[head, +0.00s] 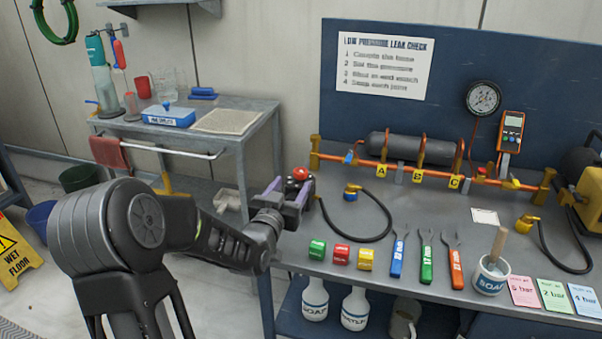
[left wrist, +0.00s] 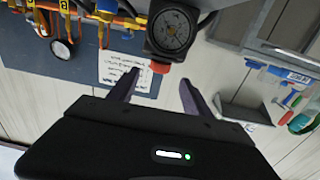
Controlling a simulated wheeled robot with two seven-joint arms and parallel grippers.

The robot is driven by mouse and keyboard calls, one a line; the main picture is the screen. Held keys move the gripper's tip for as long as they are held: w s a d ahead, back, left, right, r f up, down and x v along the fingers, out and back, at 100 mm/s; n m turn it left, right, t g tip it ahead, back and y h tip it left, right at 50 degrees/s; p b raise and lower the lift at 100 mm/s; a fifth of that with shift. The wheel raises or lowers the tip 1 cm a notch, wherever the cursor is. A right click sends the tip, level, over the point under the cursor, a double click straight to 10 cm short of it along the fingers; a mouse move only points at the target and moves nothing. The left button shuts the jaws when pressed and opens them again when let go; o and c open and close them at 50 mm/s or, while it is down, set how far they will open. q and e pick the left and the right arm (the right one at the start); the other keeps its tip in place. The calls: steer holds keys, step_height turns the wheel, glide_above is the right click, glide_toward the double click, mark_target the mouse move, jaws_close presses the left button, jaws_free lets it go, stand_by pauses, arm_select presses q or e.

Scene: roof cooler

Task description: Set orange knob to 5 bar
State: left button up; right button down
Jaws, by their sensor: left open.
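The orange-red knob (head: 300,174) shows at the left end of the bench in the head view, right at my left gripper's fingers. In the left wrist view the knob (left wrist: 158,66) sits below a dark round dial gauge (left wrist: 172,32), between and just beyond the fingertips. My left gripper (head: 289,190) is open, with its two purple-grey fingers apart; it also shows in the left wrist view (left wrist: 158,84). I see no clear contact with the knob. The dial's reading is too small to tell. My right gripper is not in view.
An orange pipe manifold (head: 440,172) with A, B, C tags and a wall gauge (head: 484,98) stand behind. Colored blocks (head: 341,254), wrenches (head: 427,258) and a soap pot (head: 491,275) line the bench front. A side table (head: 258,108) stands at left.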

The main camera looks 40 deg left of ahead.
mark_target(298, 175)
arm_select(q)
steer(key=shift+p+x, duration=0.45)
steer(key=shift+x, duration=3.45)
steer(key=shift+c, duration=0.4)
jaws_close()
